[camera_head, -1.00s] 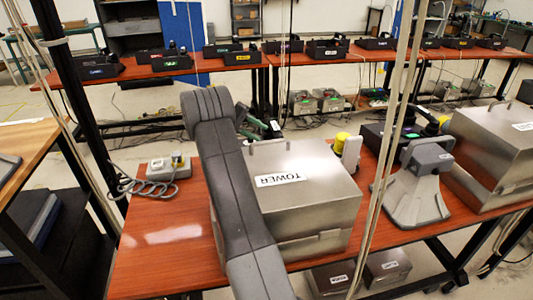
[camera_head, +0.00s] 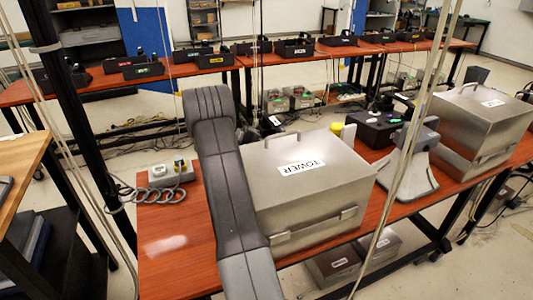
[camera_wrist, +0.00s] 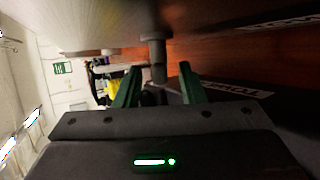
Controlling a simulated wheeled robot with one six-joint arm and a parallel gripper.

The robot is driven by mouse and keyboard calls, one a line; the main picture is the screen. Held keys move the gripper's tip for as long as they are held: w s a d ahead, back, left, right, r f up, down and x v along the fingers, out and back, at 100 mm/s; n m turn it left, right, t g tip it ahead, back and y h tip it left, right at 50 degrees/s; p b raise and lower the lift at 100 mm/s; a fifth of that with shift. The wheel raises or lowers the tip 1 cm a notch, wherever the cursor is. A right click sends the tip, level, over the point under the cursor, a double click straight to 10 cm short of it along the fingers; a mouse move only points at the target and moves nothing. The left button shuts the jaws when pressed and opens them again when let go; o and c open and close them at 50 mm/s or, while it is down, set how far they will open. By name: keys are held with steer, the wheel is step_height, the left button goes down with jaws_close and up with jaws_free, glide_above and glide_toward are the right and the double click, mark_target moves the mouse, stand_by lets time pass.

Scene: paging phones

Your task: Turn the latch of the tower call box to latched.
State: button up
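The tower call box (camera_head: 318,205) is a silver metal box with a white TOWER label and a lid handle. It stands shut on the red-brown table, and my arm crosses in front of its left part. Small metal fittings (camera_head: 349,212) sit along its front seam; I cannot tell which is the latch or how it is turned. In the wrist view, my gripper (camera_wrist: 158,80) has its two green fingers apart. A grey post-like part (camera_wrist: 153,50) shows between and beyond the fingertips; contact is unclear. My gripper is not clearly visible in the head view.
A grey corded device (camera_head: 170,173) lies left of the box. A grey horn-shaped device (camera_head: 410,165) and another silver box (camera_head: 485,120) stand to the right. Light cables hang in front at the right. The table's front left is clear.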

jaws_close()
steer(key=shift+r, duration=0.1)
steer(key=y+p, duration=0.1)
steer(key=y, duration=0.1)
steer(key=shift+w+d+r+n+g+y+p, duration=0.1)
steer(key=shift+d+r+n+g+y+p, duration=0.1)
steer(key=shift+r+n+g+y+p, duration=0.15)
steer(key=shift+w+d+r+n+g+y+p, duration=0.1)
steer(key=shift+n+g+y+p, duration=0.1)
steer(key=shift+y+p, duration=0.45)
steer(key=shift+d+r+n+g+y+p, duration=0.1)
steer(key=shift+g+y+p, duration=0.05)
steer(key=shift+y+p, duration=0.45)
steer(key=y+p, duration=0.1)
steer(key=g+y+p, duration=0.1)
steer(key=y+p, duration=0.1)
steer(key=shift+w+d+n, duration=0.1)
steer(key=shift+d+n, duration=0.1)
steer(key=shift+n, duration=0.15)
steer(key=shift+d+f+g+y+p, duration=0.15)
steer(key=shift+g+y+p, duration=0.35)
steer(key=shift+y+p, duration=0.55)
steer(key=shift+n+y, duration=0.25)
steer(key=shift+n, duration=0.05)
